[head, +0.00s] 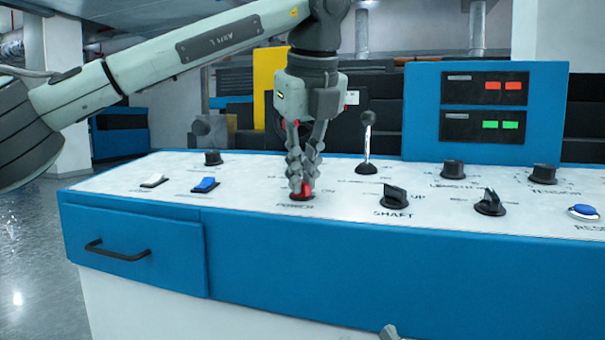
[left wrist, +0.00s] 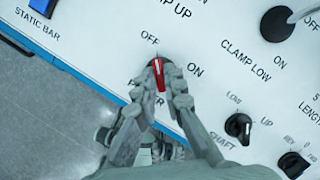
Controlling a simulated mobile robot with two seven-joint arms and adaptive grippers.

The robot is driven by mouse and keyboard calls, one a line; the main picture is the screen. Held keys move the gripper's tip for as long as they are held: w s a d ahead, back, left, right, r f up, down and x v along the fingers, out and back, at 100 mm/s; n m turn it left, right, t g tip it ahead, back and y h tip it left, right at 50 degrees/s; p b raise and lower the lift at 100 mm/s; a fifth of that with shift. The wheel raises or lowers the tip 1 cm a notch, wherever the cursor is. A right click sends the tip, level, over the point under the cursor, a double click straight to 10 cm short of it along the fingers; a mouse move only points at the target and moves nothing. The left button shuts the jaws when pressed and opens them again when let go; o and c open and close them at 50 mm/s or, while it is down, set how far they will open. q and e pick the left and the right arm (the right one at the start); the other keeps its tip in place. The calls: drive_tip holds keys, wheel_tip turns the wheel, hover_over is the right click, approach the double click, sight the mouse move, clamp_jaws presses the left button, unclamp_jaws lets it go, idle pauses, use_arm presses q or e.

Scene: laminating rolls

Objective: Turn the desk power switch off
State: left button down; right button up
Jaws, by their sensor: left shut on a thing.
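The desk power switch is a red-handled rotary knob on a black round base, on the front part of the white desk top (head: 240,185). Its red handle (left wrist: 159,75) runs nearly up and down in the left wrist view, with its upper end nearer the OFF label than the ON label. My left gripper (head: 302,188) points down from above, its fingers shut on the red handle (head: 307,187) from both sides. The fingers partly hide the knob and its label. A small grey tip at the bottom edge of the head view may be my right gripper (head: 390,332).
A black shaft selector (head: 394,197) stands to the right, with another selector (head: 490,203) and a blue button (head: 583,212) beyond. A ball-topped lever (head: 367,140) rises behind. White (head: 153,180) and blue (head: 205,185) rocker switches lie left.

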use_arm(q)
drive_tip(key=shift+f, duration=0.35)
drive_tip(key=c, duration=1.6)
unclamp_jaws()
drive_tip(key=shift+c, duration=0.2)
drive_tip(key=shift+r, duration=0.2)
drive_tip(key=v, duration=1.2)
drive_tip(key=shift+w, duration=0.15)
